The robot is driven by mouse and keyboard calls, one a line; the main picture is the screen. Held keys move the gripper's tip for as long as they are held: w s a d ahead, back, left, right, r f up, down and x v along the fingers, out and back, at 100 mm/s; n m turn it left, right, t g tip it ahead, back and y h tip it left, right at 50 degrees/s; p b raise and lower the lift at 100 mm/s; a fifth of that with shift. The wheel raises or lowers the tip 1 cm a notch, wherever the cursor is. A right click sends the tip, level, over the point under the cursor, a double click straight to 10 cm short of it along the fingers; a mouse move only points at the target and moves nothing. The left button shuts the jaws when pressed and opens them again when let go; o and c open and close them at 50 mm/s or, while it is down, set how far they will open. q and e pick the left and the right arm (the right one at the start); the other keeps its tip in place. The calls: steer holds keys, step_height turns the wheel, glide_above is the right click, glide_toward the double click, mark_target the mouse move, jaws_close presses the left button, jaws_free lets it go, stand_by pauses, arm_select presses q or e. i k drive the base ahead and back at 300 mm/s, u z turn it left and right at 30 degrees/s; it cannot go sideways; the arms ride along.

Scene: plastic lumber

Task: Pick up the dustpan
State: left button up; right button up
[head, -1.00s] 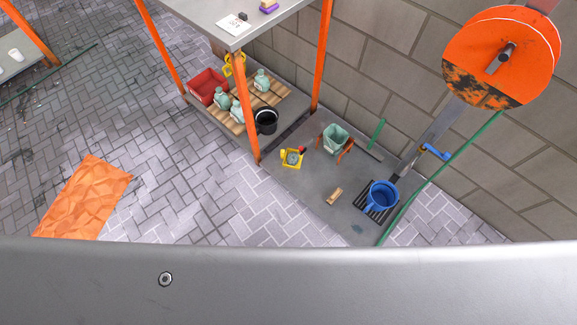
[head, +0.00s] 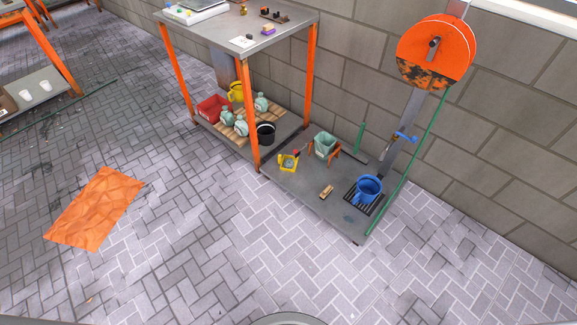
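I cannot clearly make out a dustpan at this size. A small yellow object with a grey middle and a red-and-dark tip (head: 288,162) lies on the grey floor slab, right of the bench's front leg; I cannot tell whether it is the dustpan. A small tan brush-like block (head: 327,192) lies to its right on the same slab. A green upright stick with a dark flat base (head: 360,137) stands behind, near the wall. Neither of my grippers shows in the head view.
A blue bucket (head: 369,187) stands on a dark grate, below an orange hose reel (head: 437,50). A teal bin (head: 325,144) sits in a reddish stand. The orange-legged bench (head: 285,32) has bottles and a black bucket (head: 265,133) beneath. An orange sheet (head: 95,208) lies left; the paving between is clear.

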mark_target(288, 163)
steer(key=z, duration=0.5)
steer(key=i, duration=0.8)
steer(key=z, duration=0.35)
